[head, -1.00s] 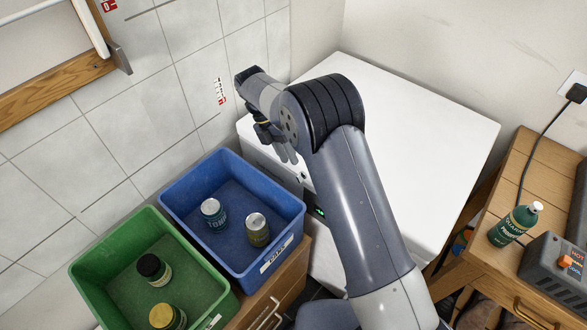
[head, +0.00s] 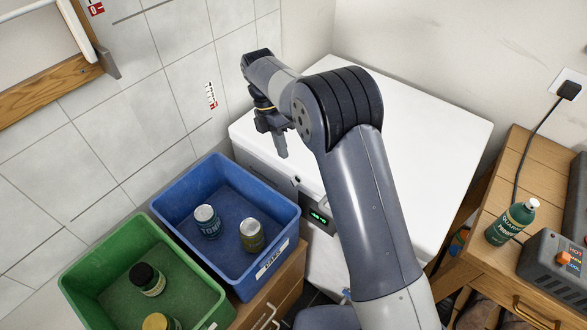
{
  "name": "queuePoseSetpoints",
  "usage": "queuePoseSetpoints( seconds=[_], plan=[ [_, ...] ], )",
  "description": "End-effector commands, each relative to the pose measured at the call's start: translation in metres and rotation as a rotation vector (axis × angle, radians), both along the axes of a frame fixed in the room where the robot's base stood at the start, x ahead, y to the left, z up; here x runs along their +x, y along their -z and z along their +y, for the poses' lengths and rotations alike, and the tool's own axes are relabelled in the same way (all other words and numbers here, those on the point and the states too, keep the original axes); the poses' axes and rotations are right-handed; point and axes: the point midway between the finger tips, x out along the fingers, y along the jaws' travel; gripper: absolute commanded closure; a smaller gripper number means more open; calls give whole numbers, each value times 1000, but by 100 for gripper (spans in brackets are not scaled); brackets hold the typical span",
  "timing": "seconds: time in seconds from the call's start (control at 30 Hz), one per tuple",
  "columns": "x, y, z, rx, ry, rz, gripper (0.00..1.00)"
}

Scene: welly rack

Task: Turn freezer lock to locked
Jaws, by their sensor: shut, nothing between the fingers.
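The white chest freezer (head: 430,140) stands in the corner, its lid shut. Its front shows a dark panel with a green lit display (head: 319,216). A small dark round spot shows on the front left of the display, but I cannot tell whether it is the lock or how it is turned. My gripper (head: 282,153) points down above the freezer's front left edge, apart from the display. It is shut and empty. My arm hides part of the lid and front.
A blue crate (head: 178,206) with two cans and a green crate (head: 85,270) with jars stand left of the freezer on a wooden cabinet. A wooden bench (head: 508,185) at right holds a green bottle (head: 510,222) and a grey box (head: 545,262). A black cable runs from the wall socket.

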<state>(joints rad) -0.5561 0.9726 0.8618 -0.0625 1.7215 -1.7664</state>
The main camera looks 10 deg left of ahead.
Motion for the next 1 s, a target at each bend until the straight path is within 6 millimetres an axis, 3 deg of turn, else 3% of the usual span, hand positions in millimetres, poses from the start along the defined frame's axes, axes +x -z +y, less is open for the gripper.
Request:
queuePoseSetpoints(
  seconds=[0.1, 0.47, 0.8, 1.0],
  plan=[
    [-9, 0, -22, 83, 297, -33, 100],
    [-44, -13, -69, 259, 1310, -4, 100],
    [-74, -19, -120, 330, 2325, 235, 100],
    [-87, -16, -144, 333, 2702, 400, 100]
  ],
)
